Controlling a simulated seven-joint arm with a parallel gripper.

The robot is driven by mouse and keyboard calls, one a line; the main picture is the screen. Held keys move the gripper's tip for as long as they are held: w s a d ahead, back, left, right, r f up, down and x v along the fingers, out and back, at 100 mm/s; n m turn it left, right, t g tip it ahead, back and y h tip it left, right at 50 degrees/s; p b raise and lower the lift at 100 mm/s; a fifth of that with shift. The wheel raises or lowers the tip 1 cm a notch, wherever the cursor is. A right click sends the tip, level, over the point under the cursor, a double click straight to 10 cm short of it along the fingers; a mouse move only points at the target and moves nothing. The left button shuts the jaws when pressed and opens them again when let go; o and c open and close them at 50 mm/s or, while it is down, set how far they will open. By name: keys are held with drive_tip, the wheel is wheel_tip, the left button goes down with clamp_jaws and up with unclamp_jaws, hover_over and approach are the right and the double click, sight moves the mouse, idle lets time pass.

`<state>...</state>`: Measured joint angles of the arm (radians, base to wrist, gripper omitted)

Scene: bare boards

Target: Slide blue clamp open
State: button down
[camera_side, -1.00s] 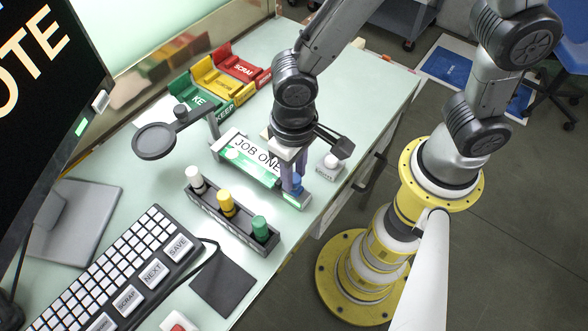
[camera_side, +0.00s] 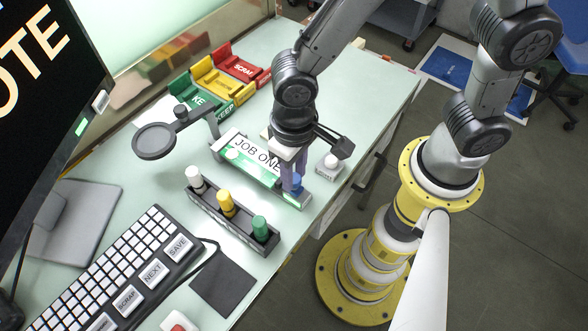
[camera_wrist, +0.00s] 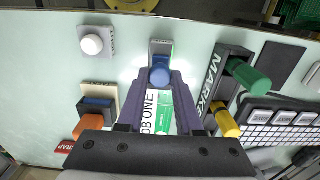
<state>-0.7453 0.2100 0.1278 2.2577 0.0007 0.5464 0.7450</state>
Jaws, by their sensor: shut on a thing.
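In the wrist view the blue clamp (camera_wrist: 160,71) sits between the tips of my gripper (camera_wrist: 161,80). My gripper (camera_side: 293,176) points down and is shut on the clamp's knob. The fingers and wrist hide part of the clamp and the right end of the green and white JOB ONE card (camera_wrist: 160,112).
A marker rack (camera_side: 238,228) with white, yellow and green markers stands in front. A white button box (camera_side: 329,166) is close on the right. A magnifier (camera_side: 157,140) and green, yellow and red trays (camera_side: 222,82) are behind. The table edge is near.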

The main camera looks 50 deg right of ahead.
drive_tip(key=shift+s, duration=1.65)
drive_tip(key=c, duration=0.6)
unclamp_jaws()
drive_tip(key=shift+o, duration=0.2)
drive_tip(key=shift+r, duration=0.15)
wheel_tip(320, 180, up, 14)
drive_tip(key=shift+f, duration=0.2)
